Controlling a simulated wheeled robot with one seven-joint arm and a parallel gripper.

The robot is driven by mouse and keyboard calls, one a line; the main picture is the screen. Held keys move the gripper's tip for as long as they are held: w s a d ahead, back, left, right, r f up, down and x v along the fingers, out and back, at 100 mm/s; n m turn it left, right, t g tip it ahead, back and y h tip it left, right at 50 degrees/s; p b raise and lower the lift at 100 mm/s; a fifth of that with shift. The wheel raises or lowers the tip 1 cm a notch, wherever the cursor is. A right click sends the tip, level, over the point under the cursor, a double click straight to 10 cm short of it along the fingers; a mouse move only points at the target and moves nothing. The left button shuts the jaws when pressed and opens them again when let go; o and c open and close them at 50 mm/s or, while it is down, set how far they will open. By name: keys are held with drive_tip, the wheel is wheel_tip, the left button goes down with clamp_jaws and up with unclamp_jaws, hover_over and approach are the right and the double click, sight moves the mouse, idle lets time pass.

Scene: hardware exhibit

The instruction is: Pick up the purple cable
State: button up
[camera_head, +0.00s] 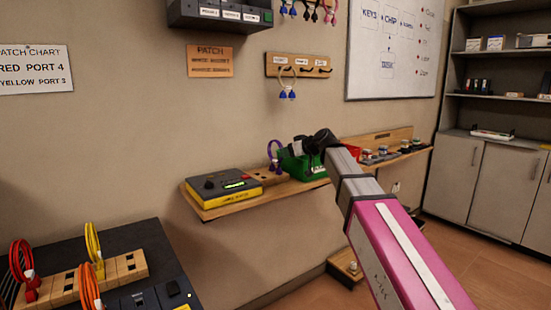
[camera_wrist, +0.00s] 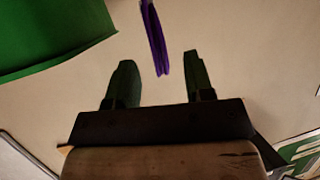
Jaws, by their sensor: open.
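The purple cable (camera_head: 275,155) is a loop standing upright on the wooden wall shelf, between the yellow-and-grey device and the green bin. In the wrist view the purple cable (camera_wrist: 154,38) is seen almost edge-on as a narrow strip, its lower end reaching between the fingertips. My gripper (camera_wrist: 157,62) is open, with one dark finger on each side of that line. I cannot tell how far the cable is from the fingers in depth. In the head view my gripper (camera_head: 298,146) is above the green bin, just right of the cable, and partly hidden by my wrist.
The green bin (camera_head: 309,171) stands close on the cable's right and fills the wrist view's upper left. The yellow-and-grey device (camera_head: 223,187) is on its left. The shelf (camera_head: 215,208) has a front edge; jars (camera_head: 383,151) stand farther right. Red, yellow and orange cables stand lower left.

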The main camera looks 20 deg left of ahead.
drive_tip(key=x, duration=0.4)
drive_tip(key=shift+w+a, duration=0.25)
drive_tip(key=shift+w, duration=0.1)
drive_tip(key=shift+c, duration=0.3)
clamp_jaws()
